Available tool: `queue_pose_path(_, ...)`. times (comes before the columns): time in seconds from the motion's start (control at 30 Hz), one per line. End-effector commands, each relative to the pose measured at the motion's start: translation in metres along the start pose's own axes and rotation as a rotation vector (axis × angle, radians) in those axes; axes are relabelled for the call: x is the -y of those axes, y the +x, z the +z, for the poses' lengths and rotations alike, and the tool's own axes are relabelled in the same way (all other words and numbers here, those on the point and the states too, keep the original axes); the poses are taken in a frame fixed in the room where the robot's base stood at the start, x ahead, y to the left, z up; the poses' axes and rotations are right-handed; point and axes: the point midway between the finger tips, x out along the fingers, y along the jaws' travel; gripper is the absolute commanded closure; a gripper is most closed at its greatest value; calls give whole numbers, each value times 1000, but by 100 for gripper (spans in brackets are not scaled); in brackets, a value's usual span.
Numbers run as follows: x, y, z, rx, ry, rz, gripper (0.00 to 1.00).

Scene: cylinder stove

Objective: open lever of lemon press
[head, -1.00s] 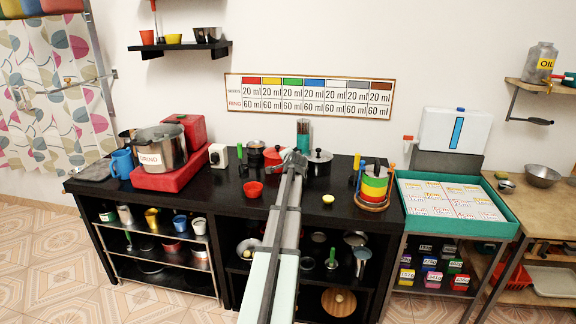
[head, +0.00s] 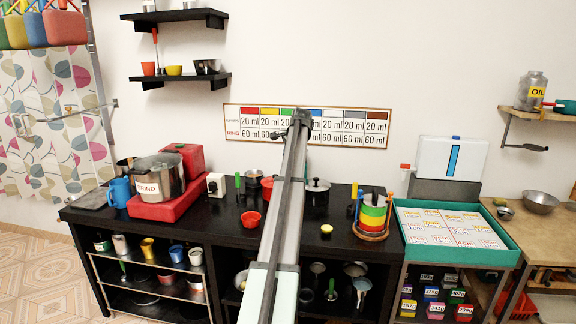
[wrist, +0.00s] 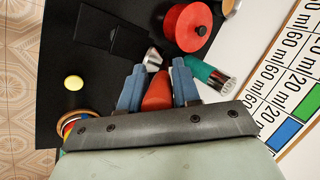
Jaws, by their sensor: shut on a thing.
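In the wrist view the two blue fingers of my gripper (wrist: 157,88) are closed on a red-orange tapered handle (wrist: 156,92), which looks like the lever of the lemon press. A silver metal part (wrist: 152,58) shows just beyond the handle. In the head view my gripper (head: 299,118) is raised high in front of the wall chart, and my arm hides what it holds. The body of the lemon press cannot be made out. A yellow lemon half (head: 326,229) lies on the black counter and also shows in the wrist view (wrist: 74,83).
A teal holder (wrist: 208,74) and red lidded pot (wrist: 187,26) are near the fingers in the wrist view. The chart (head: 350,125) hangs behind.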

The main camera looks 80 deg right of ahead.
Motion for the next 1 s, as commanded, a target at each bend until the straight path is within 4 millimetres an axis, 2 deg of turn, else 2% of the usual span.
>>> queue_pose_path(0.03, 8, -1, -5, 12, 6, 14, 100)
queue_pose_path(0.2, 14, -2, -8, 41, 20, 55, 100)
queue_pose_path(0.77, 15, -2, -9, 57, 27, 76, 100)
queue_pose_path(0.8, 15, -2, -9, 57, 27, 76, 65)
queue_pose_path(1.0, 15, -2, -9, 56, 27, 76, 46)
